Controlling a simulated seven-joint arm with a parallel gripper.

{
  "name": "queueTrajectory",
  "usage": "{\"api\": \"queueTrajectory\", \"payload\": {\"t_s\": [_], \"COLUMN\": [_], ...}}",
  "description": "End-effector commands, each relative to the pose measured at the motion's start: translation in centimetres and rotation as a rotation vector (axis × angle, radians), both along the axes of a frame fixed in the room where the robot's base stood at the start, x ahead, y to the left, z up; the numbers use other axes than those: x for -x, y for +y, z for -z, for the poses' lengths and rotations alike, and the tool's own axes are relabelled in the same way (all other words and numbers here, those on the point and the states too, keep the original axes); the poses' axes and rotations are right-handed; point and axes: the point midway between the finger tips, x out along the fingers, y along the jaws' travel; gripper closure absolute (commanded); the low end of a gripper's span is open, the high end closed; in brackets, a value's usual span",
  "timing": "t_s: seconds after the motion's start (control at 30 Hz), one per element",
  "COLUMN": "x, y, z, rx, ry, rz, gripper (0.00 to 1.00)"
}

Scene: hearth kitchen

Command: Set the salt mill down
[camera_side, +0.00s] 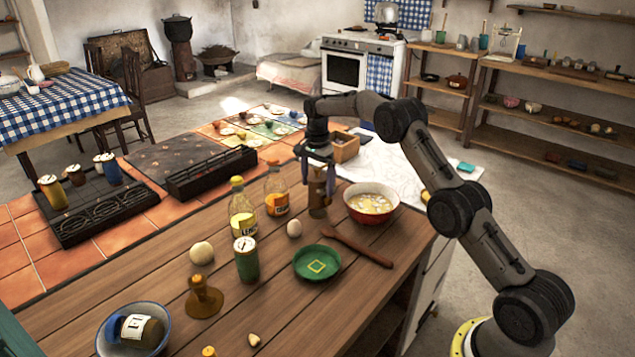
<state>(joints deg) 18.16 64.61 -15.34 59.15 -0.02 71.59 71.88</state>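A brown wooden mill (318,196), which I take to be the salt mill, is upright between the fingers of my gripper (318,168). The gripper points straight down, with a finger on each side of the mill's upper part, and looks shut on it. The mill's base is at or just above the wooden counter (283,318); I cannot tell whether it touches.
Close to the mill are a red bowl (372,213), an amber bottle (277,203), an egg (294,229) and a wooden spoon (361,249). A lemon bottle (242,222), a green can (246,266) and a wooden stopper-shaped piece (204,303) stand left. A wooden box (346,151) is behind.

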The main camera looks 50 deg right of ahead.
Motion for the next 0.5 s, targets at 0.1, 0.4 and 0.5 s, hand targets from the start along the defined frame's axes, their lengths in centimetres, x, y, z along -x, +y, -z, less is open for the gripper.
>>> {"api": "queueTrajectory", "payload": {"t_s": [0.1,0.4,0.5], "x": [0.0,-0.1,-0.1], "y": [0.0,0.0,0.0], "z": [-0.2,-4.4,-6.7], "rx": [0.0,0.002,0.002], "ry": [-0.001,-0.005,-0.006], "rz": [0.0,0.0,0.0], "gripper": [0.0,0.0,0.0]}}
